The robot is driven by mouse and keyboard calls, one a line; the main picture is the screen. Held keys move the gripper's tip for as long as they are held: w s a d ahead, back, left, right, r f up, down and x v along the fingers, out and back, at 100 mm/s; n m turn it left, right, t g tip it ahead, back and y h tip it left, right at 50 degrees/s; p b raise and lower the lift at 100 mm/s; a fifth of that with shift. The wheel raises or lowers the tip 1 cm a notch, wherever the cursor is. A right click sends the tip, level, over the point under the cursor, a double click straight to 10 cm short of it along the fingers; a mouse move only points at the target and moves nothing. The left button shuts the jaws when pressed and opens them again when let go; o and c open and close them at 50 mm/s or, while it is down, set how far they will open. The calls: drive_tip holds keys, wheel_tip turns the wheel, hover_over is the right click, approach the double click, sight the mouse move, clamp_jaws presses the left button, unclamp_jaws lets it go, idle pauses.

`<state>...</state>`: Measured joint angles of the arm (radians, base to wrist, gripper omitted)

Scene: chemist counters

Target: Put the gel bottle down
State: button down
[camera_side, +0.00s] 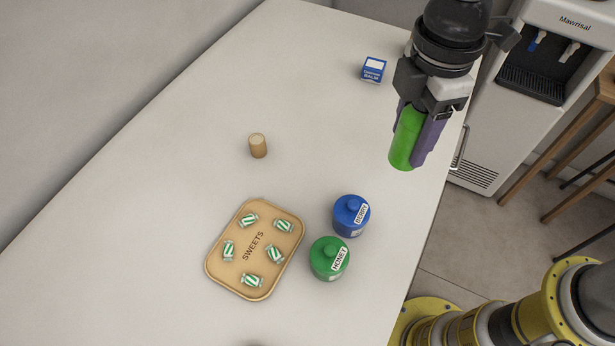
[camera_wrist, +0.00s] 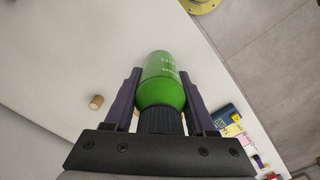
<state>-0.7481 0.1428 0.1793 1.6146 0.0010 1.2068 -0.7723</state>
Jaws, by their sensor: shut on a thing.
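The green gel bottle (camera_side: 404,140) is between the purple fingers of my gripper (camera_side: 420,133) near the right edge of the white counter (camera_side: 190,180). My gripper is shut on it. In the wrist view the bottle (camera_wrist: 161,82) has white lettering and a black ribbed cap, and it sits between both fingers of my gripper (camera_wrist: 160,95). Whether its bottom touches the counter or hangs above it, I cannot tell.
A blue balm box (camera_side: 373,70) stands behind the bottle. A cork (camera_side: 257,146) stands mid-counter. The blue berry jar (camera_side: 350,215), green honey jar (camera_side: 328,258) and sweets tray (camera_side: 212,262) with several wrapped sweets are nearer the front. The counter's left side is clear.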

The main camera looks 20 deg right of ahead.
drive_tip(key=shift+n, duration=0.3)
drive_tip(key=w+a+f, duration=0.3)
drive_tip(key=a+f, duration=0.1)
drive_tip(key=w+a+f, duration=0.7)
drive_tip(key=a, duration=0.2)
drive_tip(key=shift+w+f, duration=0.15)
drive_tip(key=shift+f, duration=0.25)
drive_tip(key=shift+w+a+f, duration=0.15)
drive_tip(key=shift+a+f, duration=0.05)
drive_tip(key=shift+f, duration=1.45)
drive_tip(key=shift+f, duration=0.15)
drive_tip(key=shift+c, duration=1.1)
unclamp_jaws()
